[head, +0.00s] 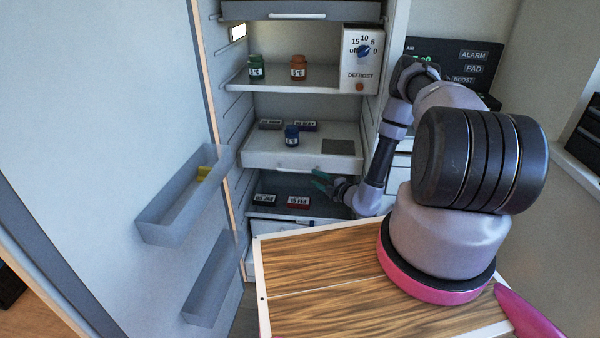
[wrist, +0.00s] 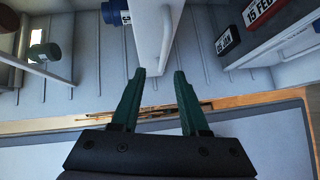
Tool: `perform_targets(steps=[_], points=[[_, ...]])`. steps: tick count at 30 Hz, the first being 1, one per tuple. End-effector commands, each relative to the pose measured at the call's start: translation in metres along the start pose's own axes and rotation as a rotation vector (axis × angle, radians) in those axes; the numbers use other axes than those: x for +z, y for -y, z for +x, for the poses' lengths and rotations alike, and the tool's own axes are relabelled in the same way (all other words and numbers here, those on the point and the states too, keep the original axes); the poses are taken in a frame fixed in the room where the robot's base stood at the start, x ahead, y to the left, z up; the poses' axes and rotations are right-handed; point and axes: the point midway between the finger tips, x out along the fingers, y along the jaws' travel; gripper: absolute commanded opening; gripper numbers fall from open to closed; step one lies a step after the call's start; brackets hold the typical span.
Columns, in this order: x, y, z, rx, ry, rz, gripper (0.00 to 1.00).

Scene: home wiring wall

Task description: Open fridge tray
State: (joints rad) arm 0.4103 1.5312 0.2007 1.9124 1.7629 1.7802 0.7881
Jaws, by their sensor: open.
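The fridge stands open, and its white middle tray (head: 290,160) holds a small blue jar (head: 292,135), two dark date boxes and a dark square patch. My gripper (head: 322,183) is open near the right part of that tray's front, just below its front edge in the head view. In the wrist view my green fingertips (wrist: 160,75) point into the fridge. The white tray (wrist: 155,35) runs between and beyond them, closer to the left finger. I cannot tell whether either finger touches it.
The open door on the left carries grey bins (head: 180,205). Above the tray is a shelf (head: 290,79) with a green jar, an orange jar and a defrost dial box. Below are red and black date boxes (head: 299,202). A wooden top (head: 320,280) lies in front.

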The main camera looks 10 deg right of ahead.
Motion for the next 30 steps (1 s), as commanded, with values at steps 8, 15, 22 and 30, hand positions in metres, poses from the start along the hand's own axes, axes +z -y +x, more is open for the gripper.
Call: perform_targets(steps=[8,15,22,30], points=[[0.001,0.006,0.03,-0.001,0.014,0.015,0.45],[0.001,0.006,0.075,-0.002,0.013,0.014,0.45],[0.003,0.007,0.102,-0.003,0.014,0.015,0.45],[0.003,0.007,0.106,-0.004,0.015,0.017,0.45]])
